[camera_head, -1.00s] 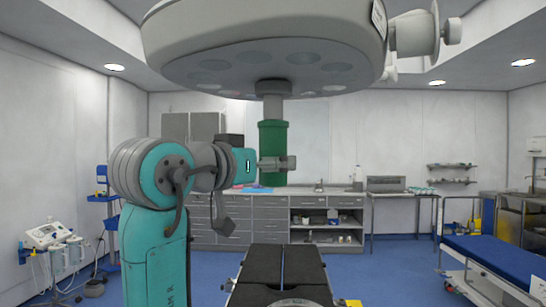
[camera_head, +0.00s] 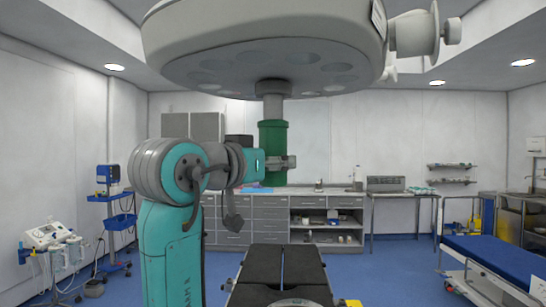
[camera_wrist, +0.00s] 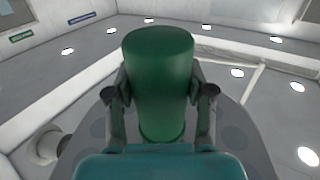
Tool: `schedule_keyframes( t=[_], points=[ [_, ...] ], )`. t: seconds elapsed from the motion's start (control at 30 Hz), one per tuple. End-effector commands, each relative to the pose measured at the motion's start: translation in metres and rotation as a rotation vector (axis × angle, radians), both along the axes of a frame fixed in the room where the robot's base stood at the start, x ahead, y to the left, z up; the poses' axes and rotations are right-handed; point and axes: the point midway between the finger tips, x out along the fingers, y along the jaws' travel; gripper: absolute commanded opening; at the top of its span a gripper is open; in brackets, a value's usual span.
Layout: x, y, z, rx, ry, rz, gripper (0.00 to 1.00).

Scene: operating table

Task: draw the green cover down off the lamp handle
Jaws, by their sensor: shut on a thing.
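The green cover (camera_head: 272,140) is upright around the lamp handle (camera_head: 273,106), whose grey upper part shows between the cover and the lamp head (camera_head: 262,75). My gripper (camera_head: 282,162) reaches in from the left and is shut on the cover's lower half. In the wrist view the cover (camera_wrist: 158,75) stands between the two fingers of my gripper (camera_wrist: 160,95), one on each side. The part of the handle inside the cover is hidden.
The lamp's round underside is close above. The black operating table (camera_head: 283,270) is below, with free air between it and the cover. Grey cabinets (camera_head: 265,215) stand at the back, and a blue bed (camera_head: 495,258) is at the right.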

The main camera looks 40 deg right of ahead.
Motion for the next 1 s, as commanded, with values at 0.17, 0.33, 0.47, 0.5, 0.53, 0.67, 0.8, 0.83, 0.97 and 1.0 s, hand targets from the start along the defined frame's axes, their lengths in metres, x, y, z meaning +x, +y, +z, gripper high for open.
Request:
schedule_keyframes(
  t=[0.17,0.33,0.47,0.5,0.53,0.67,0.8,0.83,0.97,1.0],
  points=[
    [0.0,0.0,-0.005,0.0,0.0,0.0,0.24],
    [0.001,0.0,-0.013,0.0,0.002,0.0,0.06],
    [0.0,0.0,-0.018,0.0,0.002,0.0,0.01],
    [0.0,0.0,-0.02,0.001,0.001,0.0,0.01],
    [0.0,0.0,-0.021,0.001,0.001,0.0,0.01],
    [0.0,0.0,-0.027,0.001,0.001,0.0,0.01],
    [0.0,0.0,-0.033,0.0,0.0,0.0,0.01],
    [0.0,0.0,-0.034,0.001,0.0,0.0,0.01],
    [0.001,0.0,-0.04,0.0,0.002,0.0,0.01],
    [0.001,0.0,-0.042,0.0,0.002,0.0,0.01]
  ],
)
